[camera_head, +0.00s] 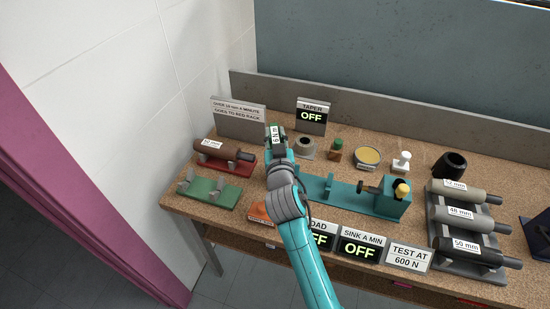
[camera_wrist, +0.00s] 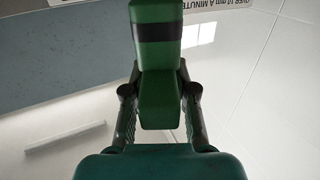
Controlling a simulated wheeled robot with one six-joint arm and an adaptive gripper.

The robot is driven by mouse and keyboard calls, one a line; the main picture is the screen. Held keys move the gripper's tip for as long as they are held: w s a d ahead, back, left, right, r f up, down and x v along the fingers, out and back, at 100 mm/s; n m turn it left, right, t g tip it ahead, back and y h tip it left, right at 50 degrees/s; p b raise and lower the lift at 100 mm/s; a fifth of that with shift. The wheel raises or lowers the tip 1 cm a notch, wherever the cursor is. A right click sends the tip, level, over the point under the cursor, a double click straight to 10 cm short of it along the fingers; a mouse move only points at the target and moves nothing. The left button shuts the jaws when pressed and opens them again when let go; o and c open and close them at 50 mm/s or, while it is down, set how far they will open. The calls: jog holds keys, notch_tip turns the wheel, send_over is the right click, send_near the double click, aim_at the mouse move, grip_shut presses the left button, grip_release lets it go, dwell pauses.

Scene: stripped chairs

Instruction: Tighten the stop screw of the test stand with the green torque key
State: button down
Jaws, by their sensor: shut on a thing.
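My gripper (camera_head: 277,148) is shut on the green torque key (camera_head: 274,132), which carries a white label reading 6 N m. In the wrist view the key (camera_wrist: 157,65) is a green block with a dark band, between the two fingers of my gripper (camera_wrist: 159,95). The key is raised over the bench's back left part. The teal test stand (camera_head: 345,196) lies to the right of my arm, with a block and a yellow knob (camera_head: 402,190) at its right end. I cannot make out which part is the stop screw. My arm hides the stand's left end.
A red rack (camera_head: 236,168) holds a brown cylinder at the left, behind an empty green rack (camera_head: 208,193). A grey ring (camera_head: 305,147), a small green-topped piece (camera_head: 337,144), a yellow dish (camera_head: 368,156) and a white-knobbed piece (camera_head: 402,161) stand behind the stand. Labelled cylinders (camera_head: 467,213) lie at right.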

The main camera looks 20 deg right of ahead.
jog(key=shift+f, duration=0.2)
jog(key=m+g+h, duration=0.1)
jog(key=h, duration=0.1)
jog(key=shift+a+m+h, duration=0.15)
jog(key=shift+m+h, duration=0.15)
jog(key=shift+m+g+h, duration=0.4)
jog(key=shift+m+h, duration=0.3)
jog(key=shift+h, duration=0.1)
jog(key=m+g+h, duration=0.1)
jog(key=m+h, duration=0.1)
jog(key=shift+w+g+h, duration=0.1)
jog(key=shift+g+h, duration=0.2)
jog(key=shift+h, duration=0.1)
jog(key=shift+m+g+h, duration=0.5)
jog(key=shift+h, duration=0.1)
